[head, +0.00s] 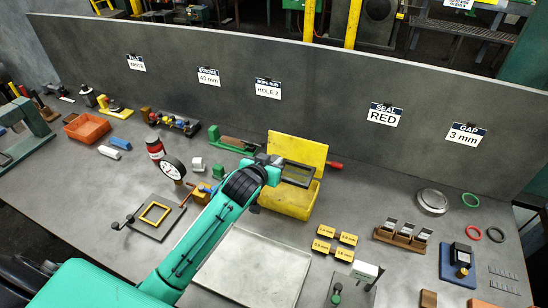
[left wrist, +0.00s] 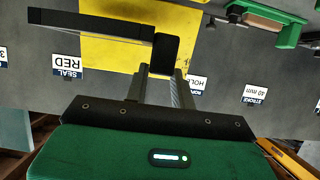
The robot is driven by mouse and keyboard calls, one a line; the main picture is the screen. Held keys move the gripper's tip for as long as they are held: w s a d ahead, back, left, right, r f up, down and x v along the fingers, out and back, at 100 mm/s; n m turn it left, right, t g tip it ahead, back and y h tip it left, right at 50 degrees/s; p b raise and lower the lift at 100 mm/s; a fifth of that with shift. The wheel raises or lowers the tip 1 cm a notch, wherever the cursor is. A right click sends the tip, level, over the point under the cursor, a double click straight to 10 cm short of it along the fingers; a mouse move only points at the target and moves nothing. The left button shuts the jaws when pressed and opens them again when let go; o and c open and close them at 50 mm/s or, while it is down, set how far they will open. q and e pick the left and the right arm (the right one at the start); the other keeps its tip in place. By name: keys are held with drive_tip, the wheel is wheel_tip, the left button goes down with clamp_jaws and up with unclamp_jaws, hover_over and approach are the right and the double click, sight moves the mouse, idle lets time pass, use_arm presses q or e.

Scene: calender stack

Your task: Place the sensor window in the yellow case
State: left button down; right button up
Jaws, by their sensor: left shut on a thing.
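The yellow case (head: 288,201) stands open near the middle of the bench in the head view, its lid (head: 300,149) raised at the back. The sensor window (head: 298,174), a dark rectangular frame, is in front of the lid and over the case opening. I cannot tell whether it touches the case. My left gripper (head: 268,161) is shut on the left end of this frame. In the left wrist view the fingers (left wrist: 163,78) hold the dark frame (left wrist: 90,25), with yellow case surface (left wrist: 115,48) behind it. My right gripper is not in view.
A red-handled tool (head: 334,165) lies right of the case and a green fixture (head: 228,141) left of it. A dial gauge (head: 172,168) and a metal tray (head: 255,266) are near my left arm. Yellow labelled blocks (head: 325,231) sit in front right. A grey panel runs behind.

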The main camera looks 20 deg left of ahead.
use_arm(q)
drive_tip(key=shift+a+f+b, duration=0.15)
drive_tip(key=shift+f+b, duration=3.65)
drive_tip(key=shift+f, duration=1.6)
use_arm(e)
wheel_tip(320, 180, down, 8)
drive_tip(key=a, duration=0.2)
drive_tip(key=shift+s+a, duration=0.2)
use_arm(q)
drive_tip(key=shift+f+b, duration=0.2)
drive_tip(key=shift+b, duration=0.1)
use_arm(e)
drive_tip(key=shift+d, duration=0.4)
use_arm(q)
drive_tip(key=shift+f, duration=0.25)
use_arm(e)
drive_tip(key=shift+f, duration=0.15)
use_arm(q)
drive_tip(key=c, duration=1.1)
unclamp_jaws()
